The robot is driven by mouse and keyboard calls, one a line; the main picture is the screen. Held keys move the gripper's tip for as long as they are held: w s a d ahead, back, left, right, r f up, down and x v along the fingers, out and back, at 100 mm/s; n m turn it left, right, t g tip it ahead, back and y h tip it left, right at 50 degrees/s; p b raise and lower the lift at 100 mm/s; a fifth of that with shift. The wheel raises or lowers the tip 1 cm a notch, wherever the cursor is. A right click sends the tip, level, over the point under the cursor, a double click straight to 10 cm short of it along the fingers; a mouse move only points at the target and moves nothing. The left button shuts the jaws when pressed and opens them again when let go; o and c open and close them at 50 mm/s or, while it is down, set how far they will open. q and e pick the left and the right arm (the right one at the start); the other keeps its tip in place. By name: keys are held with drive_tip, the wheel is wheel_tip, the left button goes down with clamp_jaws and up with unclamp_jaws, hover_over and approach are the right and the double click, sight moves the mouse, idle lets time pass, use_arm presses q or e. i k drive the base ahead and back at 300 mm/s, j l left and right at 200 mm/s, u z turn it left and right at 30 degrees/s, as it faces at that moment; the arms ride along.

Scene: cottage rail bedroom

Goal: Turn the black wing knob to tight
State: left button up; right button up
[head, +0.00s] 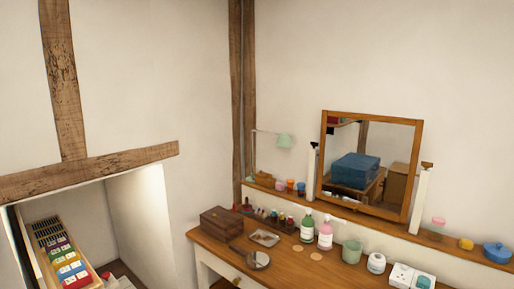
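A wood-framed mirror (414,165) stands tilted on the back ledge between two white posts. A small dark knob (427,164) shows at the top of the right post (420,200). Another small dark piece (314,145) shows at the top of the left post (309,172). Both are too small to make out wings or tell how tight they are. Neither of my grippers is in view.
The wooden dressing table (290,268) holds a brown box (221,222), a green bottle (307,228), a pink bottle (325,235), jars and a hand mirror (258,260). A tray of coloured packets (62,255) is at left.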

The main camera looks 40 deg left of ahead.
sight(313, 143)
drive_tip(key=u, duration=0.85)
drive_tip(key=i+j, duration=0.15)
